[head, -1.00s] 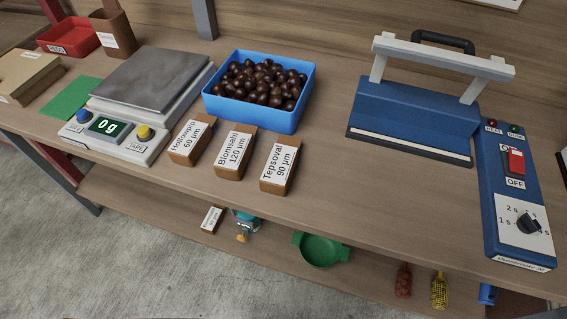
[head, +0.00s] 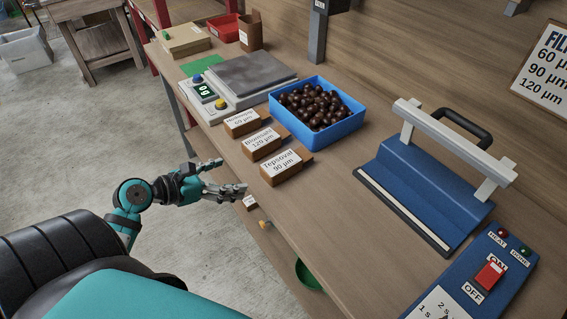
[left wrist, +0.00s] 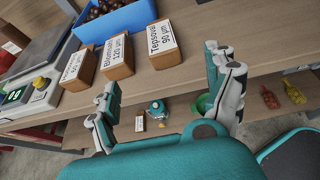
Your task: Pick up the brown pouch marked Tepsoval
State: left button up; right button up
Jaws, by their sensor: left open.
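The brown pouch marked Tepsoval 90 µm (head: 285,167) stands on the wooden bench near its front edge, the closest of three brown pouches in a row. It also shows in the left wrist view (left wrist: 163,43), above and between the fingers. My left gripper (head: 232,176) is open and empty, in front of the bench edge, to the left of the Tepsoval pouch and apart from it. Its two spread fingers show in the left wrist view (left wrist: 168,82). My right gripper is not in view.
Beside it stand the Blomsahl pouch (head: 264,143) and the Hollowepi pouch (head: 243,122). A blue crate of chestnuts (head: 341,129) is behind, a scale (head: 243,82) beyond, and a blue sealer (head: 428,187) to the right. The lower shelf holds a green bowl (head: 307,275).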

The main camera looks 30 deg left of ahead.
pick_arm(q)
jog(key=r, duration=0.1)
send_near(280, 167)
jog(key=w, duration=0.2)
jog(key=w+f, duration=0.2)
jog(key=w, duration=0.1)
jog(key=shift+w+d+f+p, duration=0.2)
jog(key=shift+w+d+p, duration=0.05)
jog(key=shift+w+p, duration=0.15)
jog(key=x, duration=0.4)
jog(key=shift+d+f, duration=0.25)
jog(key=shift+f, duration=0.2)
jog(key=shift+w+d+f, duration=0.1)
jog(key=shift+w+f, duration=0.05)
jog(key=shift+w, duration=0.15)
jog(key=shift+s, duration=0.1)
jog(key=shift+c, duration=1.6)
jog(key=c, duration=0.9)
jog(key=shift+c, duration=0.6)
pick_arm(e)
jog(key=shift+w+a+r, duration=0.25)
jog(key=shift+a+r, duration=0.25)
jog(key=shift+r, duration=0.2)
